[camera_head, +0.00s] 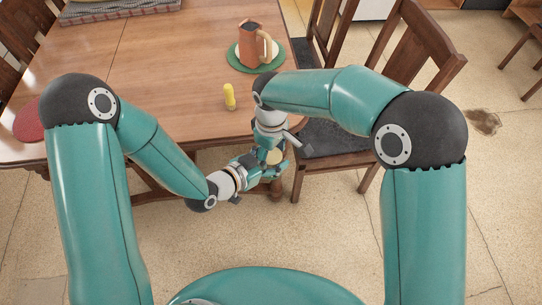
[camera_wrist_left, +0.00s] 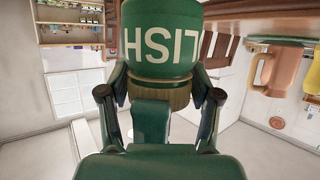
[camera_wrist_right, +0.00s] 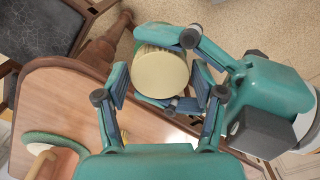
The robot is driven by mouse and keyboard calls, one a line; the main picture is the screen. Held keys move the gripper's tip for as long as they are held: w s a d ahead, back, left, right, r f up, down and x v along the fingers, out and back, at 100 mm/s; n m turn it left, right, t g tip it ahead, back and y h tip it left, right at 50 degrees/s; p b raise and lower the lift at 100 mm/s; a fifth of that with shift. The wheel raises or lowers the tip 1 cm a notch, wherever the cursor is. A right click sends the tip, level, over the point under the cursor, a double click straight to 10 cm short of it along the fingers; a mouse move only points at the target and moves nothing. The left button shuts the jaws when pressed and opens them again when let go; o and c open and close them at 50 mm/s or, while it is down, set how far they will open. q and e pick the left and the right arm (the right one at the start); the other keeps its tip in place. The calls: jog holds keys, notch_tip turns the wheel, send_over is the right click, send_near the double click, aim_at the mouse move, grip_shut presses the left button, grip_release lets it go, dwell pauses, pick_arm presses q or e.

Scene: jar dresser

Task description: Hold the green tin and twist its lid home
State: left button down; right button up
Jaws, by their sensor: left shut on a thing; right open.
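The green tin (camera_wrist_left: 160,38) is upright in my left gripper (camera_wrist_left: 160,98), seen upside down in the left wrist view with pale letters on its side. A ridged tan lid band (camera_wrist_left: 162,96) sits at its mouth; I cannot tell how tightly. In the right wrist view the cream lid top (camera_wrist_right: 160,73) faces me, with the left fingers around the tin. My right gripper (camera_wrist_right: 162,88) is open above it, its fingers either side of the lid, with no clear contact. In the head view both grippers meet just off the table's near edge, and the lid shows small (camera_head: 273,156).
On the wooden table (camera_head: 165,60) stand a yellow bottle (camera_head: 229,97) and an orange jug (camera_head: 250,45) on a green mat (camera_head: 272,57). A red round mat (camera_head: 28,122) lies at the left. A chair (camera_head: 335,140) is close to the right of the grippers.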

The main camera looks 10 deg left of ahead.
jog(key=c, duration=1)
jog(key=m, duration=0.6)
jog(key=shift+m, duration=0.3)
jog(key=o, duration=1.3)
jog(key=shift+a+r, duration=0.1)
jog(key=shift+r, duration=2.25)
